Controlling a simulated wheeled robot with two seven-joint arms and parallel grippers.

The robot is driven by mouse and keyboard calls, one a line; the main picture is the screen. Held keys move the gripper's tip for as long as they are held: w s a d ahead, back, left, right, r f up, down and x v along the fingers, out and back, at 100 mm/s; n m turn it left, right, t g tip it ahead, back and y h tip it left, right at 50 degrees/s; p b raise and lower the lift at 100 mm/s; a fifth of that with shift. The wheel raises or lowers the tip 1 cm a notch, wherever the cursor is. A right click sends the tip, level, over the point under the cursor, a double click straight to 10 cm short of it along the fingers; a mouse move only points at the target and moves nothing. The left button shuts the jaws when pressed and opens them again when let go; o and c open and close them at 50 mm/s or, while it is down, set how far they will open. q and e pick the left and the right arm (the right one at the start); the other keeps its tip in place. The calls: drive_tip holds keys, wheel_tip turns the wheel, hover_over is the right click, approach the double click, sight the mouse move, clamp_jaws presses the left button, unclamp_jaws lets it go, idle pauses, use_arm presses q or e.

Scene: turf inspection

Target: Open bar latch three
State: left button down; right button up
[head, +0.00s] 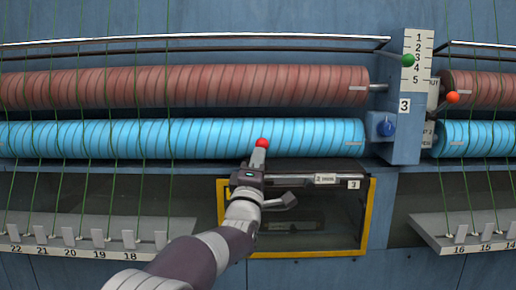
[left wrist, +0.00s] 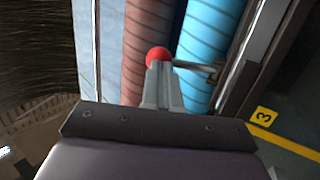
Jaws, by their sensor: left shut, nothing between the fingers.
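A red ball knob (head: 261,142) shows in front of the blue roller, just above the yellow-framed opening marked 3 (head: 369,215). My left gripper (head: 258,158) reaches up to it from below, its fingers shut and empty. In the left wrist view the knob (left wrist: 158,56) sits right beyond the fingertips (left wrist: 160,80), and a grey rod (left wrist: 197,67) runs from near it to the right. I cannot tell whether the fingers touch the knob. The opening's lower left part is hidden behind my left arm. My right gripper is not in view.
Red-brown (head: 200,87) and blue rollers (head: 100,139) span the machine. An orange knob (head: 452,97) is further right. Numbered ledges (head: 95,232) flank the opening, with green threads above.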

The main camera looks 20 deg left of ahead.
sight(259, 145)
use_arm(q)
drive_tip(key=shift+d, duration=0.1)
drive_tip(key=shift+w+r+n+g+p, duration=0.15)
drive_tip(key=shift+w+r+g+p, duration=0.1)
drive_tip(key=shift+r+g+p, duration=0.25)
drive_tip(key=shift+w+r+n+g+p, duration=0.15)
drive_tip(key=shift+w+r+g+p, duration=0.1)
drive_tip(key=shift+r+g+p, duration=0.25)
drive_tip(key=shift+w+a+r+g+b, duration=0.25)
drive_tip(key=shift+w+a+g+b, duration=0.05)
drive_tip(key=shift+w+b, duration=0.25)
drive_tip(key=shift+y, duration=0.3)
drive_tip(key=shift+f, duration=0.1)
